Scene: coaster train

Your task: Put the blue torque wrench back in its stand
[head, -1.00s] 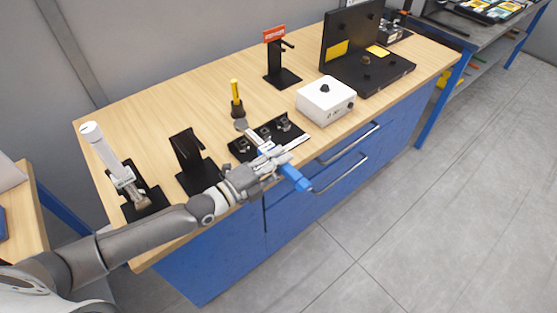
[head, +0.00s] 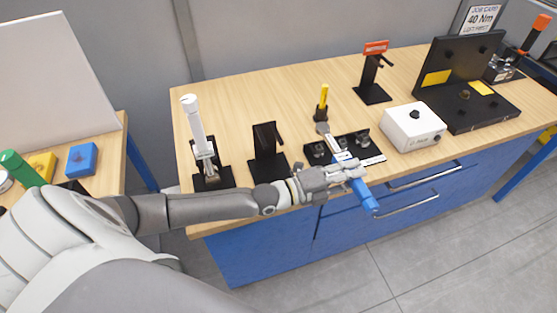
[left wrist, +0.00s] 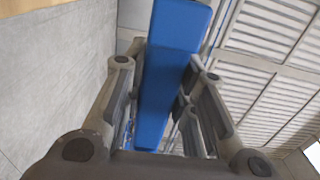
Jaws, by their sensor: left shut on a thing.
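My left gripper (head: 345,172) is shut on the blue torque wrench (head: 363,196) at the bench's front edge. The wrench's blue handle points toward the front right, past the edge, and its silver head (head: 322,128) points back over the black tray. In the left wrist view the blue handle (left wrist: 170,70) runs between the two fingers. A black upright stand (head: 266,145) with nothing in it stands left of the gripper. I cannot tell which stand is the wrench's. My right gripper is not in view.
A black tray (head: 372,157) with small parts lies under the wrench. A yellow-handled tool (head: 322,97) stands behind it. A white box (head: 413,128) is to the right, a white tool on a black base (head: 195,120) to the left. Bare wood (head: 270,95) lies behind.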

